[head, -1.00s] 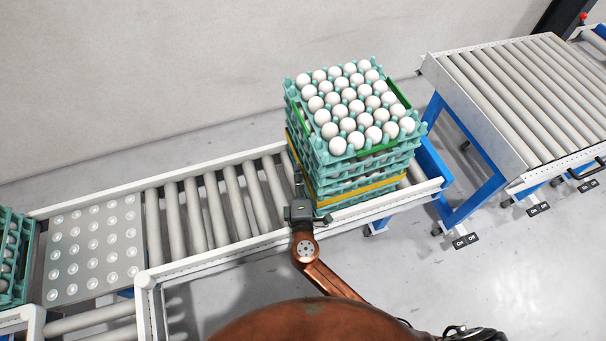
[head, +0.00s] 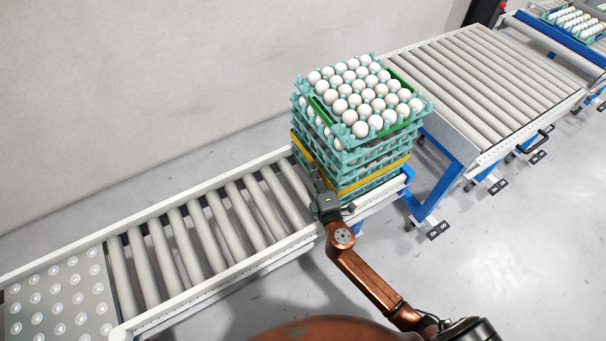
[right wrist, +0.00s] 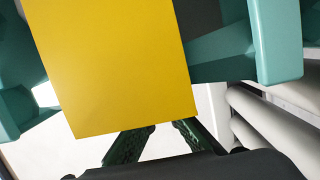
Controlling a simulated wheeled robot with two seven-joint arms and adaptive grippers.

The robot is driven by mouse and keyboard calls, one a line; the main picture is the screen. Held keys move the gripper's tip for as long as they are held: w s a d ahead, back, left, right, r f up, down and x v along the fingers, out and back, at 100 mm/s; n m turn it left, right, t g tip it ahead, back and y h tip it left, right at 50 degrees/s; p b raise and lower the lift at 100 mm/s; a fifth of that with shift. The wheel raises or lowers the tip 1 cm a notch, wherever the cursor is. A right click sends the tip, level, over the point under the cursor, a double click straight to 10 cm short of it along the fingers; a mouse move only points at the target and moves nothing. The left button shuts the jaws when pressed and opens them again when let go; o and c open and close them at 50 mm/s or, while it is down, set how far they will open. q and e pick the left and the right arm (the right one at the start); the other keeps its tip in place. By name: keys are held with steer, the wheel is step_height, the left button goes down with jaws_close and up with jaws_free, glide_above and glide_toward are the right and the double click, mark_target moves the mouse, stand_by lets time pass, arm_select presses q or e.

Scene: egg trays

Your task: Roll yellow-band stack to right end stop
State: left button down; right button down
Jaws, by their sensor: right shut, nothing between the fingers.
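The yellow-band stack (head: 352,155) is a pile of teal egg trays topped with white eggs, with green strips near the top and a yellow band (head: 376,177) low down. It stands upright at the right end of the roller conveyor (head: 205,225). A blue part (head: 409,178) shows at that conveyor end, close to the stack; whether they touch is unclear. My right gripper (head: 320,188) is shut and empty at the stack's left side, by the band. The band (right wrist: 115,65) fills much of the right wrist view, just beyond the fingers (right wrist: 160,142). My left gripper is out of view.
A second roller conveyor (head: 490,80) with blue legs stands beyond the stack to the right, across a gap. A plate with round studs (head: 60,300) lies at the lower left. Rollers left of the stack are clear. Another egg tray (head: 575,22) sits far right.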

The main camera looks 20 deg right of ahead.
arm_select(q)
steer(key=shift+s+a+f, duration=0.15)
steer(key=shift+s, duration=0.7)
arm_select(e)
steer(key=s+a, duration=0.5)
steer(key=s, duration=0.5)
steer(key=shift+s, duration=0.25)
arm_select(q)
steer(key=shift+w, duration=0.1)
